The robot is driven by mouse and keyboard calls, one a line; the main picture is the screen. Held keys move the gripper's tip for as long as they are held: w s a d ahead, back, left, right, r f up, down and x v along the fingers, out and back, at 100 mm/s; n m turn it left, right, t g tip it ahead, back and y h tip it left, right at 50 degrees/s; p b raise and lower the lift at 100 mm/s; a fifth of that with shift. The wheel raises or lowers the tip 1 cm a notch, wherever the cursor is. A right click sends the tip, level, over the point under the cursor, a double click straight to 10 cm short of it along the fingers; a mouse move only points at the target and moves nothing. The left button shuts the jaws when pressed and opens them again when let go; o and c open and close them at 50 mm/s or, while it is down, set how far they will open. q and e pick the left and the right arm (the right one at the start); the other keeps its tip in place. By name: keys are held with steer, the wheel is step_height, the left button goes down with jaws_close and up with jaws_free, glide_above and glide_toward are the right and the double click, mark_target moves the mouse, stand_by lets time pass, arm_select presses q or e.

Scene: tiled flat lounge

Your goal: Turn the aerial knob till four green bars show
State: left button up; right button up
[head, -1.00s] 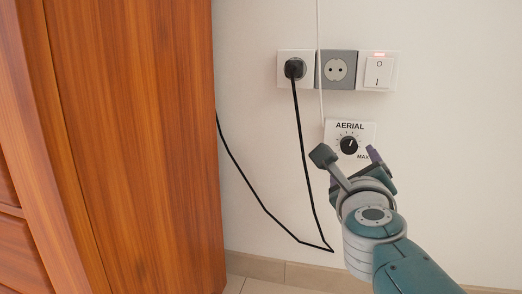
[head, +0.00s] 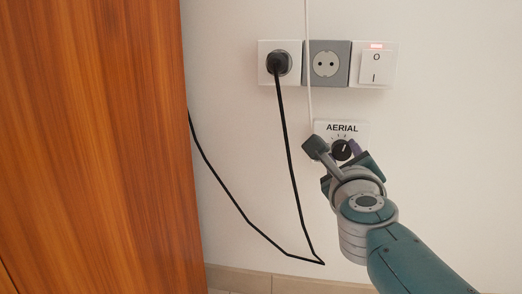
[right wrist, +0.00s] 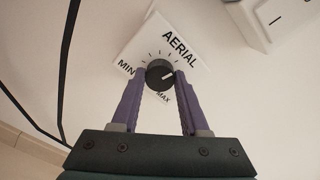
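The aerial plate (head: 360,130) is a white square on the wall, marked AERIAL, with a round black knob (head: 342,149) bearing a white pointer mark. In the right wrist view the plate (right wrist: 142,38) looks tilted, with MIN and MAX beside the knob (right wrist: 159,73). My right gripper (head: 335,148) is open, its fingers on either side of the knob. In the right wrist view the purple fingertips (right wrist: 160,76) are close to the knob's sides; contact is unclear. In the head view the gripper hides the plate's lower part. No green bars and no left gripper show.
Above the plate are a socket with a black plug (head: 277,63), an empty grey socket (head: 326,64) and a switch (head: 376,67) with a red light. A black cable (head: 290,170) hangs at left, beside a wooden cabinet (head: 95,150). A thin white cable (head: 308,60) runs down to the plate.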

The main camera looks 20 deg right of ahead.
jaws_close()
steer(key=shift+r+n, duration=0.1)
steer(key=shift+n, duration=0.3)
steer(key=shift+r+n+p, duration=0.1)
steer(key=shift+n+p, duration=0.6)
steer(key=shift+n, duration=0.3)
steer(key=n+p, duration=0.1)
steer(key=n, duration=0.2)
steer(key=shift+n, duration=0.3)
steer(key=n+p, duration=0.2)
steer(key=n, duration=0.3)
steer(key=shift+n, duration=0.4)
